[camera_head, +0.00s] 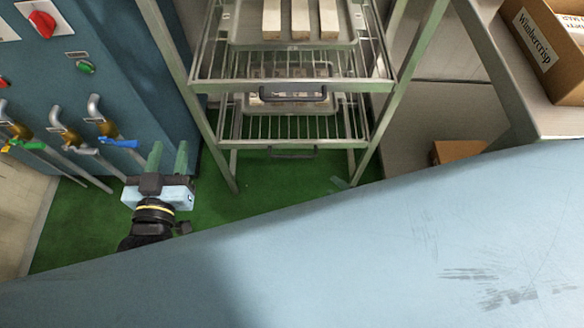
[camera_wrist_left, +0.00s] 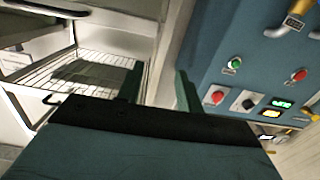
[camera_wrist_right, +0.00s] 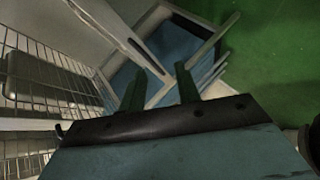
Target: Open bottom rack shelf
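The metal rack (camera_head: 178,72) stands on the green floor at the top middle of the head view. Its bottom wire shelf (camera_head: 262,128) has a dark handle (camera_head: 291,154) on its front edge. My left gripper (camera_head: 168,158) is open and empty, left of the rack and apart from that handle. In the left wrist view, its two fingers (camera_wrist_left: 158,90) are spread, with a wire shelf (camera_wrist_left: 95,55) beyond. My right gripper is hidden in the head view. In the right wrist view, its fingers (camera_wrist_right: 159,85) are apart with nothing seen between them; wire shelving (camera_wrist_right: 50,85) is to the left.
A higher rack shelf has its own dark handle (camera_head: 290,96) and a tray of pale bars (camera_head: 300,20). A blue machine (camera_head: 125,70) with valves stands left. A carton (camera_head: 545,45) is at upper right. A large pale blue surface (camera_head: 380,250) covers the lower view.

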